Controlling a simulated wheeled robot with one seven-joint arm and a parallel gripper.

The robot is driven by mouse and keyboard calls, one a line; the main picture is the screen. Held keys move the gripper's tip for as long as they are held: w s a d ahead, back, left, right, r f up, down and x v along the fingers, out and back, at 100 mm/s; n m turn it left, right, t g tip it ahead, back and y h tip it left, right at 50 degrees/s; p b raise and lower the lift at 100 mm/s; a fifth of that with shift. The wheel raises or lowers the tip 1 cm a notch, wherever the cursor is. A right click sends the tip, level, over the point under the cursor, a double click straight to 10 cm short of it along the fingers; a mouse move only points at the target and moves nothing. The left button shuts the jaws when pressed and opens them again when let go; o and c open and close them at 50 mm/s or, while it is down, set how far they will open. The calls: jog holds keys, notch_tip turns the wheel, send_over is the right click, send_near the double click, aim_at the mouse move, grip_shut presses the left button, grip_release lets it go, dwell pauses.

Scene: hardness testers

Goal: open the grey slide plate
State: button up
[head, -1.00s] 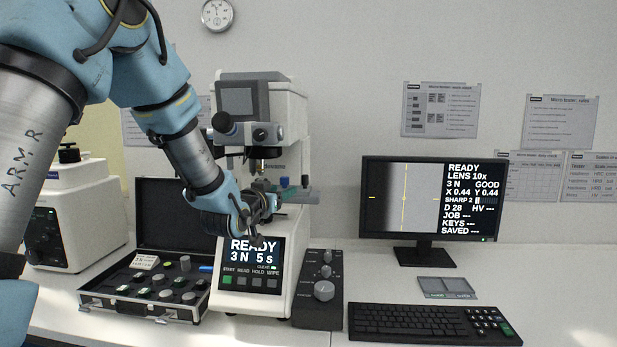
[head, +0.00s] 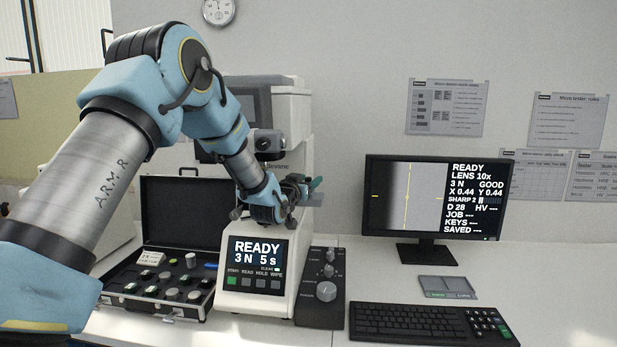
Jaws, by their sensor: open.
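The hardness tester (head: 292,125) stands left of centre, with a lit READY panel on its base. A flat grey plate (head: 313,201) juts out at the right of its stage; it looks like the slide plate, though its left part is hidden behind my arm and gripper. My gripper (head: 290,209) is at the stage, above the READY panel and just left of the plate. Its jaws are open, but the fingertips are small and partly hidden. I cannot tell whether they touch the plate.
An open black case (head: 160,285) of small parts lies left of the tester. A dark knob box (head: 321,300) stands at its right. Bare white table lies between.

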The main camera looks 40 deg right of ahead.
jog(key=shift+c, duration=0.2)
grip_shut()
dwell(0.3)
dwell(1.0)
